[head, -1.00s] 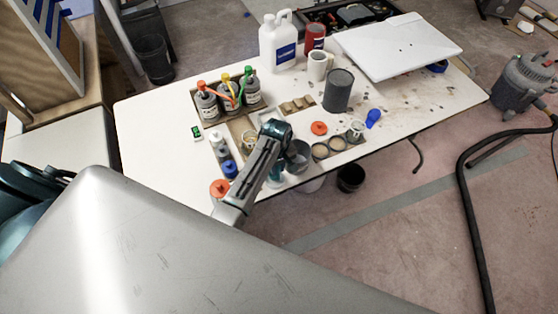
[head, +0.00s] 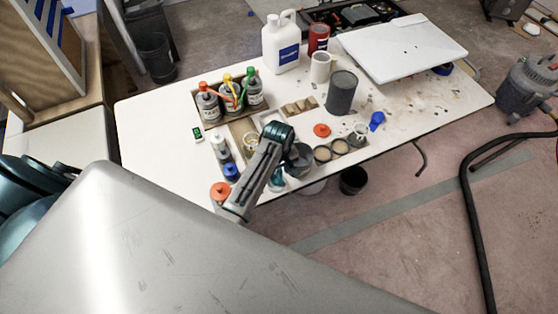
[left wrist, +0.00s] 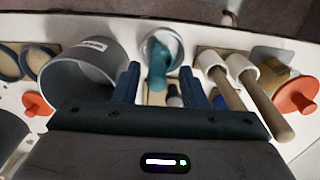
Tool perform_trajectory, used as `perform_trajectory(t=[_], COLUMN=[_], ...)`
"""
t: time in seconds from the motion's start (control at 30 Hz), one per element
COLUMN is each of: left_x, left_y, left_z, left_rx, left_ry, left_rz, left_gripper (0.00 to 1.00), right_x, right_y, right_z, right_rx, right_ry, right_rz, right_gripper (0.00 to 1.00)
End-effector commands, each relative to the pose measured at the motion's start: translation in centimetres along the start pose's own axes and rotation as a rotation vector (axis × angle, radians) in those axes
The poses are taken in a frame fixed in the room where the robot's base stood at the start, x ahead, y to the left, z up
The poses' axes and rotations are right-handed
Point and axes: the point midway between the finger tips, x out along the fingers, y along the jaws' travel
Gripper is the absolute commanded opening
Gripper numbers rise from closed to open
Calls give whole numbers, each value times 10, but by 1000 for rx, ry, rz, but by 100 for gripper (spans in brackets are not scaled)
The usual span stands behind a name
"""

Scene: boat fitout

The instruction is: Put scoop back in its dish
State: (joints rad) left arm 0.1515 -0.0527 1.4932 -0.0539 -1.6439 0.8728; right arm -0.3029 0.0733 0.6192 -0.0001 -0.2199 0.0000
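A teal scoop (left wrist: 158,68) shows in the left wrist view, with its lower end over or in a round pale dish (left wrist: 170,38); I cannot tell how deep it sits. In the head view a bit of teal (head: 277,181) shows beside my left arm, and the arm hides most of that spot. My left gripper (left wrist: 160,84) has its two dark blue fingers apart, one on each side of the scoop in the picture. A gap shows between each finger and the scoop. My right gripper is in no view.
A grey labelled pot (left wrist: 82,80) stands close beside the left finger. Two wooden-handled tools (left wrist: 232,88) and an orange lid (left wrist: 296,95) lie on the other side. Bottles (head: 230,95), a white jug (head: 282,45) and a dark grey can (head: 341,92) stand on the white table (head: 150,130).

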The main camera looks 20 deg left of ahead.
Motion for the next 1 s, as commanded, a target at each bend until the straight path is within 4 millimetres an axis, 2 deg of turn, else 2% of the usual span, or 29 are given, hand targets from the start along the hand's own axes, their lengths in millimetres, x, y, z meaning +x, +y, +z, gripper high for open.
perform_trajectory(t=[0.2,0.43,0.63,1.0], left_x=[-47,-83,-94,-90], left_y=[1,1,0,-1], left_z=[-1,0,0,0], left_rx=[-1,0,0,5], left_ry=[4,1,0,0], left_rz=[5,3,1,0], left_gripper=[38,38,38,38], right_x=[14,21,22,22], right_y=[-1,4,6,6], right_z=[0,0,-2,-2], right_rx=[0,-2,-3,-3], right_ry=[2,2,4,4], right_rz=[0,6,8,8], right_gripper=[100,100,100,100])
